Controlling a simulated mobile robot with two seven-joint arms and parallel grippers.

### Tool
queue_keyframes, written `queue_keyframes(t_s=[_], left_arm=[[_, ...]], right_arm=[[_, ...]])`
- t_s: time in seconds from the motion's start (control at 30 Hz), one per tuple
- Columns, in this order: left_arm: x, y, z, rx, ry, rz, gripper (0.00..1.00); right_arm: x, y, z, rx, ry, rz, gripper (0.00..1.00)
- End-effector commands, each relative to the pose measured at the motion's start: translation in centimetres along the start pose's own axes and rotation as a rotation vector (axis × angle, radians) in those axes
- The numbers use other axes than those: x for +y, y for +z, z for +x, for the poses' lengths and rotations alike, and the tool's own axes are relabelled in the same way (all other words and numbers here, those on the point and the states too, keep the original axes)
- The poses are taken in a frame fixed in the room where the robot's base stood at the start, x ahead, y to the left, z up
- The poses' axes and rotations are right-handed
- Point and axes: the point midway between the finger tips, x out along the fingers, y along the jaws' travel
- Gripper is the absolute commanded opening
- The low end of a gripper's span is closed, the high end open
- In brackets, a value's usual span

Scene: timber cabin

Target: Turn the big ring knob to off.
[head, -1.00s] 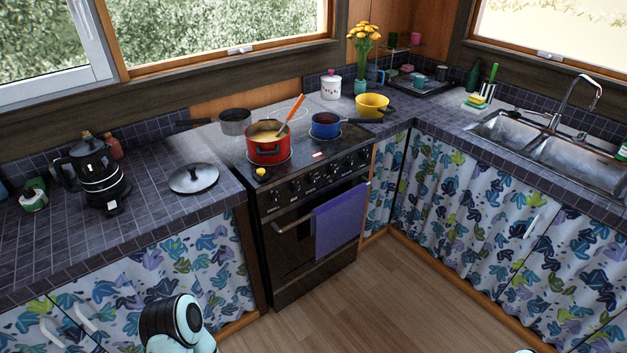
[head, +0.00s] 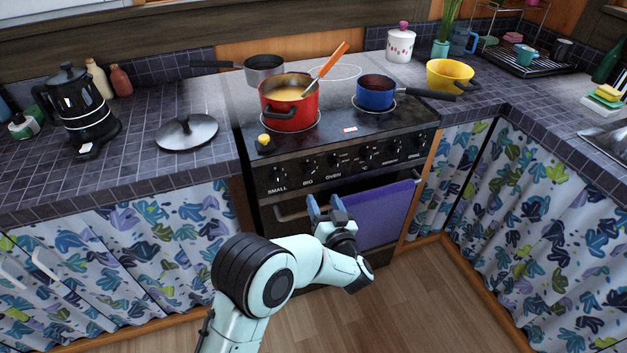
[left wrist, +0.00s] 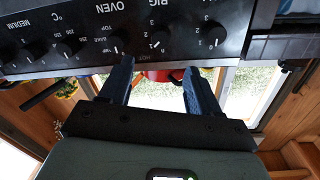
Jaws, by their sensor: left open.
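The black big ring knob (head: 308,166) is on the stove's front panel, above the label BIG, between the SMALL knob (head: 277,171) and the OVEN knob (head: 335,159). The left wrist view shows the panel upside down, with the big ring knob (left wrist: 158,39) between the fingers in the picture; its exact setting is too small to read. My left gripper (head: 326,206) is open and empty, below the knob in the head view, before the oven door. Its two blue fingers also show in the left wrist view (left wrist: 158,70). My right gripper is out of view.
A red pot (head: 289,112) with an orange-handled spoon and a blue pan (head: 375,94) stand on the stove top (head: 340,138). A purple towel (head: 375,213) hangs on the oven handle, close right of my gripper. The wooden floor in front is clear.

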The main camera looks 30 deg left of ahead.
Motion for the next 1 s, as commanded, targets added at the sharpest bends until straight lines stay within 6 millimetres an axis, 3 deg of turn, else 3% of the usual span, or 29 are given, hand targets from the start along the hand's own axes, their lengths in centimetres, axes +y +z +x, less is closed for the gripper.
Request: queue_keyframes(t_s=[0.3,0.5,0.93,0.97,1.0], left_arm=[[0.1,0.3,6.9,0.000,0.000,0.001,0.62],[0.1,0.3,9.8,-0.001,0.002,0.001,0.62],[0.1,0.1,10.9,-0.001,0.005,0.001,0.62],[0.1,0.1,10.9,-0.001,0.005,0.001,0.59],[0.1,0.1,10.9,-0.001,0.005,0.001,0.46]], right_arm=[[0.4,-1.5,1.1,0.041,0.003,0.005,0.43],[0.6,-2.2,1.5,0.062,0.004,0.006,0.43],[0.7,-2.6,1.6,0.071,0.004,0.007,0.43],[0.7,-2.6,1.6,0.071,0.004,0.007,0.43],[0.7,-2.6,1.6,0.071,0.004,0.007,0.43]])
